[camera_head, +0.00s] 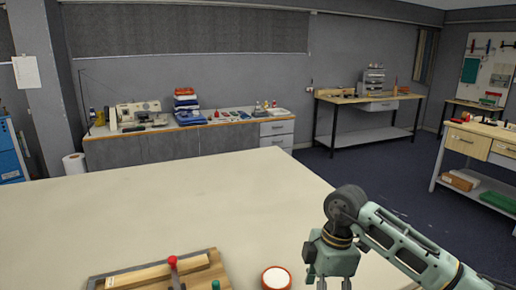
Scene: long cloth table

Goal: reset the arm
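My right arm comes in from the lower right over the long cloth table (200,205). Its grey-green gripper (333,282) points down near the table's front right part. The finger bases show at the bottom edge of the picture and the tips are cut off, so I cannot tell whether it is open or shut. My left gripper is not in view.
A wooden board (150,274) with a red-topped piece and a green-topped piece lies at the bottom edge. A round white-and-red container (276,278) stands left of my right gripper. Most of the table is clear. Workbenches (180,145) stand behind.

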